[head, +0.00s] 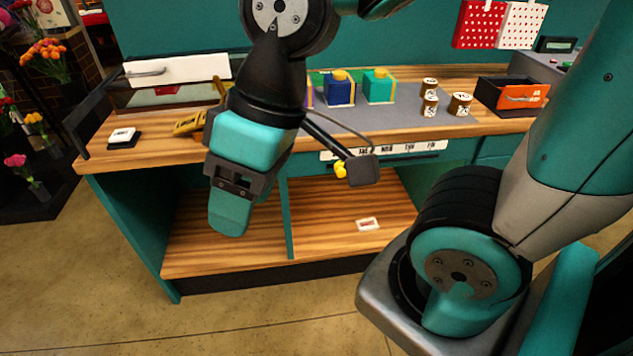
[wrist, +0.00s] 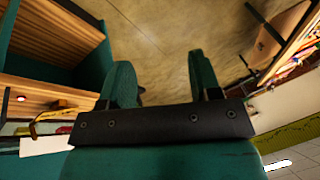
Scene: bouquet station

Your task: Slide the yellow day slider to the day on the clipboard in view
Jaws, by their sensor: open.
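The yellow day slider (head: 340,169) shows in the head view as a small yellow knob at the counter's front edge. A dark part of my arm partly hides it. Behind it runs a white day strip (head: 398,149) with black day labels. The labels are small, and I cannot tell which one the knob stands at. My gripper (head: 231,212) hangs to the left of and below the knob, apart from it. In the wrist view its two fingers (wrist: 162,78) are spread with nothing between them. I cannot make out a clipboard or its day in either view.
On the wooden counter (head: 120,158) stand a blue box (head: 340,92), a teal box (head: 379,88), several small jars (head: 460,104) and an open orange-fronted drawer box (head: 512,97). The lower shelf (head: 330,243) holds a small white card (head: 367,224). Floor in front is free.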

